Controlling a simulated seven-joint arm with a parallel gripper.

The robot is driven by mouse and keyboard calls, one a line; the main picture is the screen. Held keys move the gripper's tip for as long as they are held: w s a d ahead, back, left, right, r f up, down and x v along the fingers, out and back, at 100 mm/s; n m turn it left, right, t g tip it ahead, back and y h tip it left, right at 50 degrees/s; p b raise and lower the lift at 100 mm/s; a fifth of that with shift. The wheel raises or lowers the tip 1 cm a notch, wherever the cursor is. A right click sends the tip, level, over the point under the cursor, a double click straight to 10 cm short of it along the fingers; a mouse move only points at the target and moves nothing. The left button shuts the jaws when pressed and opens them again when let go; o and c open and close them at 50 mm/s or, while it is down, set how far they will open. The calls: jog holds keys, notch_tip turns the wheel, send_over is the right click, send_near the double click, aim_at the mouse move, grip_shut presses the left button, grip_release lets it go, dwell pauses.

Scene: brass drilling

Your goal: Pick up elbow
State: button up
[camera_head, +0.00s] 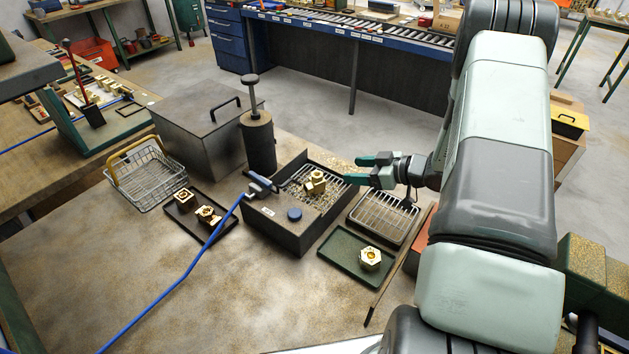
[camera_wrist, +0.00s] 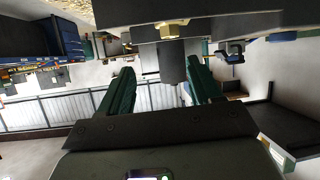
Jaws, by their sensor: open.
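Several brass fittings are in the head view, and I cannot tell for sure which is the elbow. One angular brass fitting (camera_head: 316,182) sits on the grate in the open dark box (camera_head: 285,236). Another brass fitting (camera_head: 370,258) is on the green tray (camera_head: 345,268), and two more, one of them this fitting (camera_head: 208,214), are on the dark tray at the left. My gripper (camera_head: 362,169) is open and empty, pointing left above the box's right side, apart from the fitting. The wrist view shows its two green fingers (camera_wrist: 163,70) spread, with a brass piece (camera_wrist: 173,30) beyond them.
A blue hose with a nozzle (camera_head: 260,185) lies over the box's left edge. A dark cylinder with a knob (camera_head: 258,140) stands behind, beside a lidded metal bin (camera_head: 205,120). A wire basket (camera_head: 146,176) is at left. A wire rack (camera_head: 384,215) is right of the box. The table's front left is clear except for the hose.

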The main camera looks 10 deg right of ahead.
aim_at(319, 175)
jog(key=shift+y, duration=0.4)
jog(key=x, duration=0.3)
jog(key=s+x, duration=0.1)
jog(key=x, duration=0.3)
jog(key=f+x, duration=0.1)
jog(key=x, duration=0.3)
jog(key=shift+s+a, duration=0.15)
jog(key=shift+a, duration=0.1)
jog(key=shift+c, duration=0.5)
grip_shut()
